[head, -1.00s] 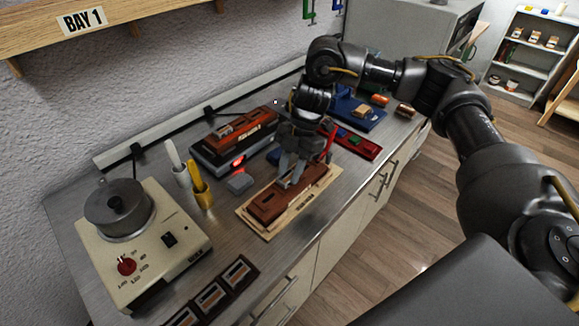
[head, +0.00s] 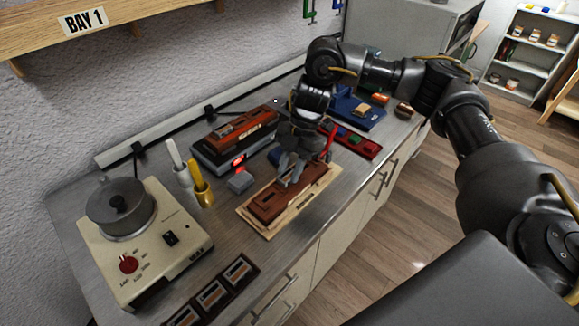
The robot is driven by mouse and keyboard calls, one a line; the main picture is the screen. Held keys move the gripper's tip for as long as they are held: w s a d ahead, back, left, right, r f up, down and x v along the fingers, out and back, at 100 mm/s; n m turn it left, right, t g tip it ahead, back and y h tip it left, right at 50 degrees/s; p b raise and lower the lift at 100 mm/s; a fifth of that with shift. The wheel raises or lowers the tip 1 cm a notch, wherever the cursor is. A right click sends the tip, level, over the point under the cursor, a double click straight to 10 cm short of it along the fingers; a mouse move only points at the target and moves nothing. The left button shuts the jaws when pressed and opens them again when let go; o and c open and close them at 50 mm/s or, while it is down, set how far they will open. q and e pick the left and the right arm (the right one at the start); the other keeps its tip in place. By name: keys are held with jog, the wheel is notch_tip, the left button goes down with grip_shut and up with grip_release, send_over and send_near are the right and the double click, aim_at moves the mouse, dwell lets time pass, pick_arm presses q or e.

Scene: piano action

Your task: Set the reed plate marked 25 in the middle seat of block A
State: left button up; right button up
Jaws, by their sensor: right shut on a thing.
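A reddish-brown wooden block (head: 271,205) lies on a pale wooden board (head: 263,228) near the front edge of the bench. Its label is too small to read, so I cannot tell whether it is block A. My right gripper (head: 289,181) points down over the middle of this block, its fingers close together. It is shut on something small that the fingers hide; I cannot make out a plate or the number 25. Several small plates sit in a dark rack (head: 212,294) at the front left, their marks unreadable. My left gripper is not in view.
A hot plate with a grey pot (head: 120,208) stands at left. A red-and-grey device (head: 235,138), blue tray (head: 358,114) and red tray (head: 355,142) lie behind.

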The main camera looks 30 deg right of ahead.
jog(key=shift+f, duration=0.45)
dwell(0.6)
jog(key=o, duration=0.8)
jog(key=shift+c, duration=0.2)
jog(key=shift+o, duration=1.3)
jog(key=shift+s+r, duration=0.15)
jog(key=shift+w+a+f, duration=0.1)
jog(key=shift+w+f, duration=0.1)
jog(key=shift+w, duration=0.1)
jog(key=shift+d+r, duration=0.2)
jog(key=shift+r, duration=0.1)
jog(key=v, duration=1)
jog(key=shift+r, duration=0.1)
